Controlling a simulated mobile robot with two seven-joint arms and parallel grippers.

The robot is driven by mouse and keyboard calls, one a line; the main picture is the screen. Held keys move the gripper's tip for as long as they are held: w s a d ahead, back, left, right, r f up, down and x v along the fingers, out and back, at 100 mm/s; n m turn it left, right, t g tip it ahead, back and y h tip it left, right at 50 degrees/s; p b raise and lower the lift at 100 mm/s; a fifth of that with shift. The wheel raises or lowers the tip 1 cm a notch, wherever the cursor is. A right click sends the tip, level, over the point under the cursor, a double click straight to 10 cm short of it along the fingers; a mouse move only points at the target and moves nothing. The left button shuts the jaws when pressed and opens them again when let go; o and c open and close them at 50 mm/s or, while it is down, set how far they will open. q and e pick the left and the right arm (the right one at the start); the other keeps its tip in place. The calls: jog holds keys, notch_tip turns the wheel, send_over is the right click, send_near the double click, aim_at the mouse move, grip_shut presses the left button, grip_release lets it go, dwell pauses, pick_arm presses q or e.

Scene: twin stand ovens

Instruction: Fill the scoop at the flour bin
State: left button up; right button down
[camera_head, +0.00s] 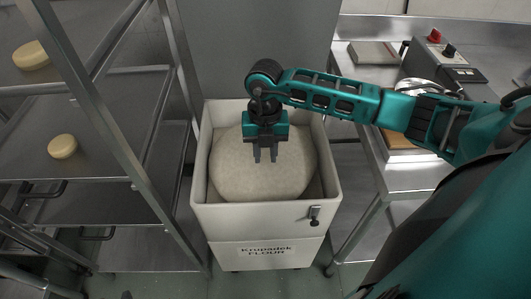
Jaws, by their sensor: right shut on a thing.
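The white flour bin (215,222), labelled "Krupadek FLOUR", stands in the middle with its top open. A rounded mound of pale flour (240,182) fills most of it. My right gripper (265,155) reaches in from the right and points down over the middle of the flour. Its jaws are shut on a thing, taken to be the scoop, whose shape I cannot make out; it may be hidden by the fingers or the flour. I cannot tell whether the fingertips touch the flour. My left gripper is not in view.
A metal rack (150,185) with pale round pieces (62,146) on its shelves stands close on the left. A steel table (405,178) with a scale (465,75) stands on the right. A small metal fitting (315,214) sits on the bin's front.

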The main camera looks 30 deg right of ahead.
jog(key=shift+w+f, duration=0.15)
jog(key=shift+f, duration=0.25)
jog(key=shift+w+d+f+g+b, duration=0.2)
jog(key=shift+f+b, duration=0.25)
jog(key=shift+b, duration=0.2)
jog(key=shift+w+d+f+g+b, duration=0.1)
jog(key=shift+w+f+b, duration=0.1)
jog(key=shift+f+b, duration=0.35)
pick_arm(q)
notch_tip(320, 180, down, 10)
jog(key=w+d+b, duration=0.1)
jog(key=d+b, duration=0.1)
jog(key=b, duration=0.8)
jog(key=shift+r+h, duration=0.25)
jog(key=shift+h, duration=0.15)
pick_arm(e)
jog(key=shift+t+h, duration=0.3)
jog(key=shift+t, duration=0.5)
jog(key=shift+w+d+f, duration=0.4)
jog(key=shift+w+f, duration=0.2)
jog(key=shift+f, duration=0.9)
jog(key=shift+w+d+f, duration=0.35)
jog(key=shift+w+f, duration=0.3)
jog(key=shift+f, duration=0.85)
jog(key=shift+w+d+f, duration=0.4)
jog(key=shift+w+f, duration=0.2)
jog(key=shift+f, duration=0.9)
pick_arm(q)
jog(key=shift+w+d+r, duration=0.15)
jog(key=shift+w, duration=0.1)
